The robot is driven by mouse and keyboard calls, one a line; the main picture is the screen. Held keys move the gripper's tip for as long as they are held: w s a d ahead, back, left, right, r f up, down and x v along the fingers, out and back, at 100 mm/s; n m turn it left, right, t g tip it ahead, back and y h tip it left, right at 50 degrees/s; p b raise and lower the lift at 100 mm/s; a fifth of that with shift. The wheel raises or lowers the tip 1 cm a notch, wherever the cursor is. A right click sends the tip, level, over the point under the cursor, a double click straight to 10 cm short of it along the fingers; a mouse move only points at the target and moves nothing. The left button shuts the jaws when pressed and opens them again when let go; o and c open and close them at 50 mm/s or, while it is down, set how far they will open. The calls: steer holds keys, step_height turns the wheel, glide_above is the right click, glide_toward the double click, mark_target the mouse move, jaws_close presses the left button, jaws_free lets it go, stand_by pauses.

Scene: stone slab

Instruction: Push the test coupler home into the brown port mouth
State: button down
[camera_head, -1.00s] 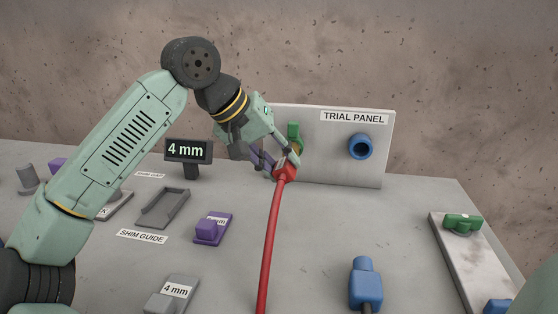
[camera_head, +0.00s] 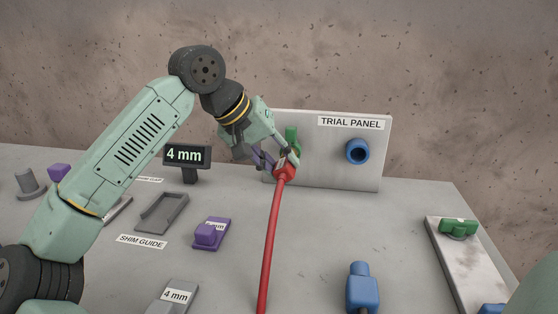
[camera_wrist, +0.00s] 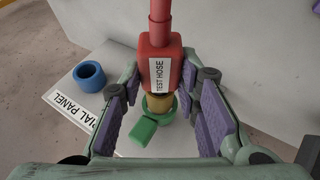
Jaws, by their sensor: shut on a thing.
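The test coupler (camera_head: 285,173) is a red block on a red hose, labelled TEST HOSE in the wrist view (camera_wrist: 173,55). My gripper (camera_head: 278,163) is shut on it, with purple finger pads at its sides. The coupler is at the left part of the trial panel, below a green cap (camera_head: 292,137). In the wrist view, a brown-tan ring (camera_wrist: 160,102) shows between the coupler and a green port collar (camera_wrist: 157,113), with a green flap (camera_wrist: 143,135) beside it. Whether the ring is the port mouth or the coupler's nose, and how deep the coupler sits, I cannot tell.
The grey trial panel (camera_head: 330,165) stands upright, with a blue port (camera_head: 357,152) right of the coupler. The red hose (camera_head: 269,240) trails forward. A 4 mm display (camera_head: 186,155), a purple block (camera_head: 211,234) and a blue connector (camera_head: 361,287) stand on the slab (camera_head: 310,250).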

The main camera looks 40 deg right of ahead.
steer(key=shift+w+d, duration=0.2)
steer(key=shift+d, duration=0.1)
steer(key=c, duration=1.1)
jaws_free()
steer(key=v, duration=1.2)
steer(key=shift+a, duration=0.1)
